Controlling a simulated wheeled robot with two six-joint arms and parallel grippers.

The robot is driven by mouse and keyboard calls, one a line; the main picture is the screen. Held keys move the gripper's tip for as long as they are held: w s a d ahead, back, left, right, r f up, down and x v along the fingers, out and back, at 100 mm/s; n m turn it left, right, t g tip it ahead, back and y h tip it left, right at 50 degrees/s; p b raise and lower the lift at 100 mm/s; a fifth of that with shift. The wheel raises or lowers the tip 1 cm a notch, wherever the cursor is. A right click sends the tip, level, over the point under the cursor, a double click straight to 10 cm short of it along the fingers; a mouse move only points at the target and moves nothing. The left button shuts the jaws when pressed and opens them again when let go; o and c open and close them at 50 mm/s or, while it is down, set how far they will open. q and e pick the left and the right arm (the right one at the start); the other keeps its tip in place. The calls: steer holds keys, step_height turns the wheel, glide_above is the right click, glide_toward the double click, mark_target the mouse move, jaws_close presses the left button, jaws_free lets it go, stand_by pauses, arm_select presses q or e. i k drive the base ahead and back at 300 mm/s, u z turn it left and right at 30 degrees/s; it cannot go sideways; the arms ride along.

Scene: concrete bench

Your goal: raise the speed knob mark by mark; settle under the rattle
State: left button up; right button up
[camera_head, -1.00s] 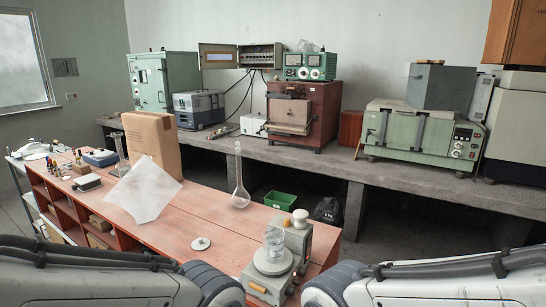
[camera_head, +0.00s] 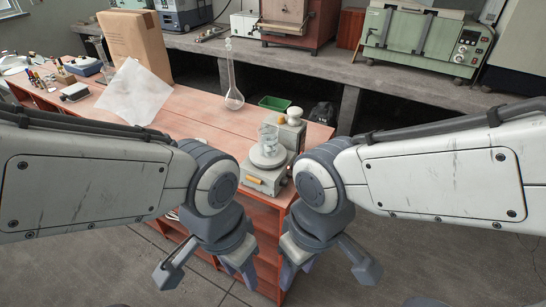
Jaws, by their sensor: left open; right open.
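A small grey bench device (camera_head: 282,172) stands at the right end of the red wooden bench. It has a round pale plate on top and an orange-tan piece (camera_head: 254,180) on its front. A clear glass vessel (camera_head: 268,140) stands on the plate. A taller grey block with a white cap (camera_head: 294,113) rises behind it. My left gripper (camera_head: 207,270) is open and empty, hanging low in front of the bench. My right gripper (camera_head: 328,265) is open and empty, below and right of the device. Neither touches it.
A long-necked flask (camera_head: 233,85) stands behind the device on the red bench (camera_head: 190,115). A white sheet (camera_head: 132,93) and a brown carton (camera_head: 137,44) are further left. My arms hide the bench's near side.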

mark_target(284, 183)
steer(key=u, duration=1.9)
steer(key=k, duration=0.6)
steer(key=z, duration=1.15)
